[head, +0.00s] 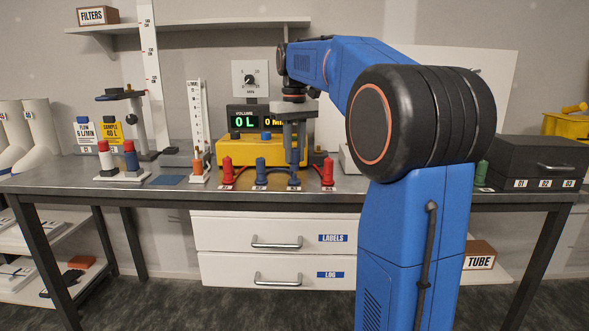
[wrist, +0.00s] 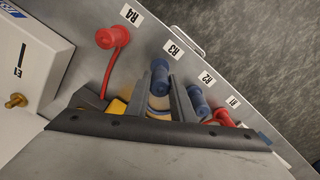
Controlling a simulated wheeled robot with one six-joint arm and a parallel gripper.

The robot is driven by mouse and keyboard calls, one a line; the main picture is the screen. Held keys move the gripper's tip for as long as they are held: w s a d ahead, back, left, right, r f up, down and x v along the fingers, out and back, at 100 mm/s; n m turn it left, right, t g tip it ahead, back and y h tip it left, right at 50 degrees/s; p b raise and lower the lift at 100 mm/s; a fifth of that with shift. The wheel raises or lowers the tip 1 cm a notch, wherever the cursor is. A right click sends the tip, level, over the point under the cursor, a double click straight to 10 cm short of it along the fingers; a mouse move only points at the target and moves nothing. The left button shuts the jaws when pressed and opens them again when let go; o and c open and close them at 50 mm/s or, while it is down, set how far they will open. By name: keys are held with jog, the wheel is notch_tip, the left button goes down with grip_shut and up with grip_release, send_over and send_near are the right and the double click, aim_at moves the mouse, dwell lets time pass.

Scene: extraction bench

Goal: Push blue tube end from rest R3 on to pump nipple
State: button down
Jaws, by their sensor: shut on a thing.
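The blue tube end (wrist: 160,78) at the R3 label sits between the two fingers of my gripper (wrist: 163,97) in the wrist view. The fingers are shut on it. In the head view my gripper (head: 294,148) points straight down over the blue tube end at R3 (head: 294,179), which stands upright at the bench's front edge. A brass nipple (wrist: 16,101) sticks out of a white box marked E at the left of the wrist view. I cannot tell whether it is the pump nipple.
A red end (wrist: 113,37) at R4, another blue end (wrist: 198,101) at R2 and a red end (wrist: 222,117) at R1 stand close by. A yellow unit (head: 235,150) with a "0 L" display stands behind the row. A dark case (head: 540,158) is at the right.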

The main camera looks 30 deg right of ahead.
jog(key=shift+r, duration=1.2)
